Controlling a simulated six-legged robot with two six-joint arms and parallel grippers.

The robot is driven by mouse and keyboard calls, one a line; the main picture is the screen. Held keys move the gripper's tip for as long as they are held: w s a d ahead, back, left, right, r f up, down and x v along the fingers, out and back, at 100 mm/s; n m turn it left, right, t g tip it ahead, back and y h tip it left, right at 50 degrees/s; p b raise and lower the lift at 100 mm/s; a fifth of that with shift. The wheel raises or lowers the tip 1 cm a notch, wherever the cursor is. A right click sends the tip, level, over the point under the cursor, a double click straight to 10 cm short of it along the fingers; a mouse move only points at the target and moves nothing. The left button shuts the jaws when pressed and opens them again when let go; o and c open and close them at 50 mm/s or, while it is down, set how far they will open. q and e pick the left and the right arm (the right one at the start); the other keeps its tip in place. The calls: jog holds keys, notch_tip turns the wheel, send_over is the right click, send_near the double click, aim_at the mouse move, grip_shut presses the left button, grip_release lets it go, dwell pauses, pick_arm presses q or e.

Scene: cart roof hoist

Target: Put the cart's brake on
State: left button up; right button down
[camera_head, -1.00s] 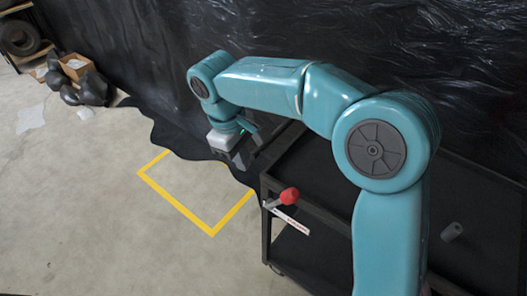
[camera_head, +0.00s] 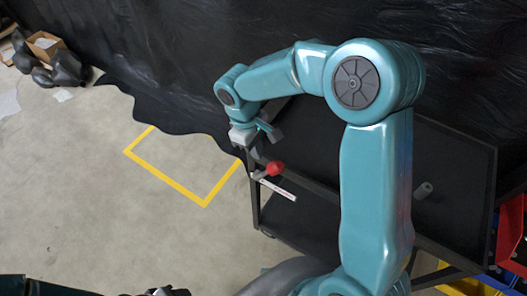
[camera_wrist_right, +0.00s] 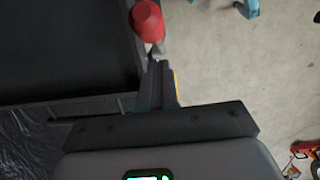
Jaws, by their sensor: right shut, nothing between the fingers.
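The black cart (camera_head: 440,135) stands right of centre in the head view, partly hidden behind my right arm. At its left corner is the brake lever with a red knob (camera_head: 275,168), just above a white label strip (camera_head: 278,188). My right gripper (camera_head: 257,156) is shut and empty, close beside the knob on its far left. In the right wrist view the red knob (camera_wrist_right: 147,22) is just beyond the shut fingertips (camera_wrist_right: 156,66); I cannot tell whether they touch. Dark parts at the head view's bottom left edge may be my left gripper (camera_head: 167,291), cut off.
A yellow tape outline (camera_head: 205,205) marks bare floor left of the cart. Black sheeting (camera_head: 180,60) hangs behind and spreads onto the floor. A cardboard box (camera_head: 44,45) and dark lumps lie far left.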

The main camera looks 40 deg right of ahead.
jog(key=shift+s+d+f, duration=0.25)
jog(key=shift+s+d, duration=0.05)
jog(key=shift+s, duration=0.25)
jog(key=shift+s+d+f, duration=0.2)
jog(key=shift+s+d, duration=0.1)
jog(key=shift+s, duration=0.2)
jog(key=shift+w+f, duration=0.1)
jog(key=shift+w, duration=0.1)
jog(key=shift+s, duration=0.15)
